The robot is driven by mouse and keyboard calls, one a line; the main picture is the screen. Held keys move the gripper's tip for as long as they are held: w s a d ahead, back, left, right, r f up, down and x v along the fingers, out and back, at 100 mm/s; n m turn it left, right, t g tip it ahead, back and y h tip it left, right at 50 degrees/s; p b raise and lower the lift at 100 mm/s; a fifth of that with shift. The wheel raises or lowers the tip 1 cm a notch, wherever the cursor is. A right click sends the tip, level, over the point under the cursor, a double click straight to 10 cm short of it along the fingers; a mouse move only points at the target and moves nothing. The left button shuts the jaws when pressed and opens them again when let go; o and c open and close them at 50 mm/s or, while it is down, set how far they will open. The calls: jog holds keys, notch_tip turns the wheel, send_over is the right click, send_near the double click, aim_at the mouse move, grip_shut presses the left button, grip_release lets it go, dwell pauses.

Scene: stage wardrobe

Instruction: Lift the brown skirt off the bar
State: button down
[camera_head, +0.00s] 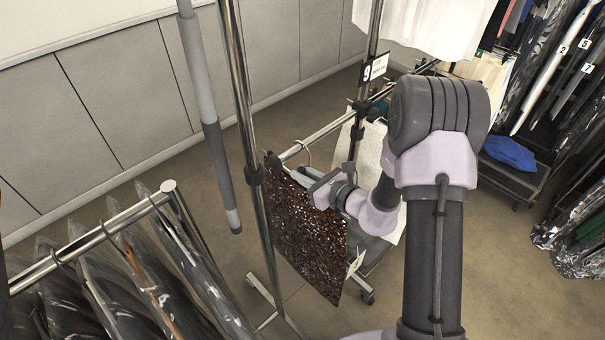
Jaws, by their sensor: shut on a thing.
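The brown skirt (306,240) is a dark, glittering piece that hangs below a metal bar (325,132) near the middle of the head view. My wrist hides part of the contact, and the fingertips are hard to make out. I cannot tell whether the hook still bears on the bar. A small white tag (356,263) shows at the skirt's lower right edge.
Upright chrome posts (243,110) stand close left of the skirt. A rail of plastic-covered garments (125,275) fills the lower left. A pale garment (371,160) hangs behind my wrist. A low dark bench with a blue cloth (509,153) stands at right. Open floor lies at lower right.

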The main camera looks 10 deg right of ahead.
aim_at(306, 167)
jog(key=shift+r, duration=0.1)
jog(key=shift+r+p, duration=1.25)
jog(key=shift+r, duration=0.4)
jog(key=shift+s+d+b, duration=0.3)
jog(key=shift+s+d, duration=0.45)
jog(key=shift+s, duration=0.35)
jog(key=shift+s+d+b, duration=0.3)
jog(key=shift+s+d, duration=0.4)
jog(key=shift+s, duration=0.45)
jog(key=shift+s+d+b, duration=0.3)
jog(key=shift+s+d, duration=0.45)
jog(key=shift+s, duration=0.35)
jog(key=shift+s+d+f, duration=0.1)
jog(key=shift+s+d, duration=0.2)
jog(key=shift+s, duration=0.05)
jog(key=s+d+p, duration=0.1)
jog(key=s+d, duration=0.7)
jog(key=s, duration=0.5)
jog(key=s+d+p, duration=0.1)
jog(key=s+d, duration=0.8)
jog(key=s, duration=0.4)
jog(key=s+d+p, duration=0.2)
jog(key=s+d, duration=0.7)
jog(key=s, duration=0.4)
